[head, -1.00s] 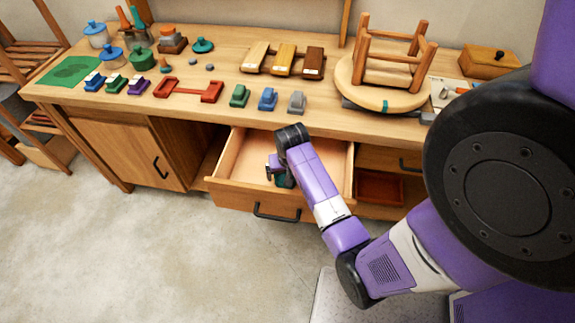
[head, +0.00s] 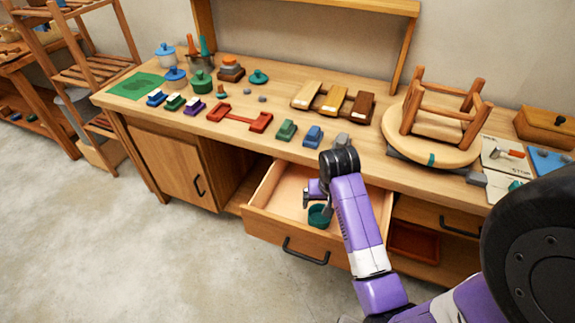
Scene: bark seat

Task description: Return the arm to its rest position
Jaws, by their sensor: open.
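My gripper (head: 316,203) hangs over the open drawer (head: 278,222) of the workbench, its fingers pointing down. It is open and looks empty. The wrist partly hides a grey block (head: 343,139) on the bench top.
The bench top (head: 235,140) holds blue, green and red blocks, lidded pots, three wooden pieces and an upturned stool (head: 437,115) on a round board. A wooden box (head: 546,129) stands at the right. The floor (head: 120,250) in front is clear on the left.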

